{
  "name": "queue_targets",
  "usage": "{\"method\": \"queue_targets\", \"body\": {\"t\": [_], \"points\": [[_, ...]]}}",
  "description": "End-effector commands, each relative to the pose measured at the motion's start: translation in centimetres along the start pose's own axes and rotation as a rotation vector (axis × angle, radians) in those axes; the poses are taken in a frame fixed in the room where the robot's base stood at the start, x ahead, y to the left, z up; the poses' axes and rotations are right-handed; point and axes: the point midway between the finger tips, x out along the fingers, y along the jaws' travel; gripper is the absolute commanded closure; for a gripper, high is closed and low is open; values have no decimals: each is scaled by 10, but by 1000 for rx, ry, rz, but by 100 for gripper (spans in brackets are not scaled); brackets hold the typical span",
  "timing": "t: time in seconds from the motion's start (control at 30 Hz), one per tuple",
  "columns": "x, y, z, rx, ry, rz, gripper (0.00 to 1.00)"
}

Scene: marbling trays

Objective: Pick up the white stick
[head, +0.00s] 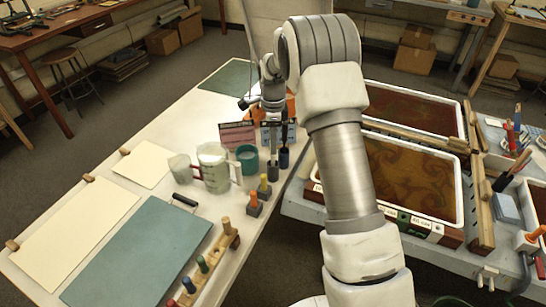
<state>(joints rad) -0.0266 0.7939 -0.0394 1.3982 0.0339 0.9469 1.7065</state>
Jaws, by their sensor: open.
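My gripper (262,104) hangs low over the far part of the white table (181,123), near an orange item and several small upright cards. It is small in the picture and partly hidden by my own arm, but its jaws are open. I cannot make out the white stick in this view. It may be behind my arm or too small to tell. I see nothing clearly held between the jaws.
White mugs (214,178), a teal cup (247,158) and dark upright holders stand close below my gripper. A wooden rack (211,262) with coloured pegs lies nearer. Marbling trays (413,182) stand to the right. Paper and a teal mat (137,255) cover the left side.

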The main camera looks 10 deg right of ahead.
Motion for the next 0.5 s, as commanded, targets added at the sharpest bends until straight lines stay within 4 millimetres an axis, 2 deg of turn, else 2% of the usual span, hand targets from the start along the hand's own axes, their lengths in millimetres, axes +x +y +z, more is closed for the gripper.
{"method": "queue_targets", "body": {"t": [0.13,0.37,0.5], "points": [[13,-2,0,0,0,2,39],[47,-6,-1,1,0,2,39],[51,-6,0,1,0,-1,39]]}}
